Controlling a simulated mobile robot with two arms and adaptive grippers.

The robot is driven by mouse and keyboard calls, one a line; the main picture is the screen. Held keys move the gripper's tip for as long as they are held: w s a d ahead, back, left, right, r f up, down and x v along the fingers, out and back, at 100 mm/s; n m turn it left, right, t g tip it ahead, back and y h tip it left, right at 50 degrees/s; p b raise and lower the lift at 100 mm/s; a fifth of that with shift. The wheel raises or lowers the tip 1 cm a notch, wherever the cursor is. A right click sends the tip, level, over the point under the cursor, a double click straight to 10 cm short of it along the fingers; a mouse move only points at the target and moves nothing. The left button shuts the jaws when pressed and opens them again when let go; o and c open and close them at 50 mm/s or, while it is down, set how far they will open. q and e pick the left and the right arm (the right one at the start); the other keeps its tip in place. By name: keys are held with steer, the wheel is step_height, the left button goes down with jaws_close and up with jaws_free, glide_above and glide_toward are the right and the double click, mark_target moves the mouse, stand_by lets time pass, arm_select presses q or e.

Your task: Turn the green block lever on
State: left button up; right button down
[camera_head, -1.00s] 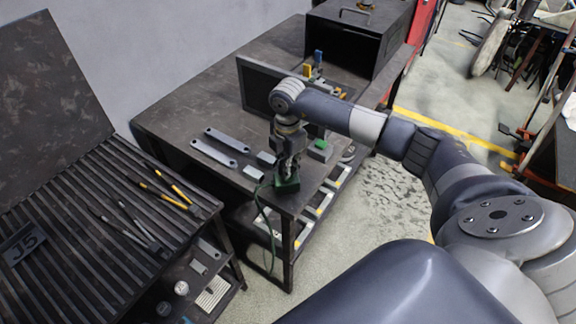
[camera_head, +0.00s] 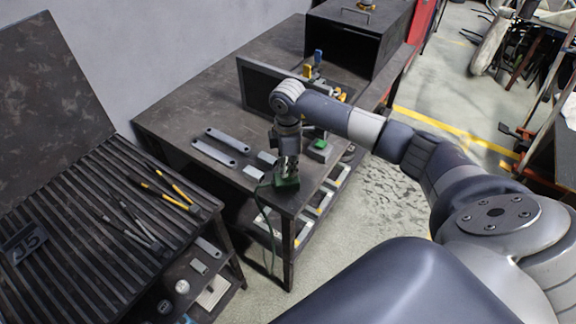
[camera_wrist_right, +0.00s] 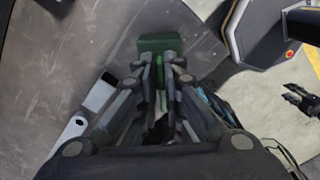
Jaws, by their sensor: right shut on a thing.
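A green block (camera_head: 287,184) sits at the front corner of the dark workbench, with a cable hanging from it. It also shows in the right wrist view (camera_wrist_right: 160,43). My right gripper (camera_head: 288,172) points down onto the block from above. In the right wrist view its fingers (camera_wrist_right: 161,80) are closed around a narrow green part, which looks like the block's lever (camera_wrist_right: 161,98). The fingers hide most of the lever, so its exact angle cannot be told. My left gripper does not show in the head view.
A second green-topped block (camera_head: 320,149) stands behind my right gripper. Grey flat brackets (camera_head: 213,152) and small grey blocks (camera_head: 266,158) lie to the left. A dark upright panel (camera_head: 262,88) stands farther back. A slatted rack with tools (camera_head: 165,185) is at left.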

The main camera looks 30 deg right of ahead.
steer(key=c, duration=1.7)
jaws_free()
steer(key=shift+r, duration=0.15)
step_height(320, 180, up, 12)
steer(key=shift+f, duration=0.1)
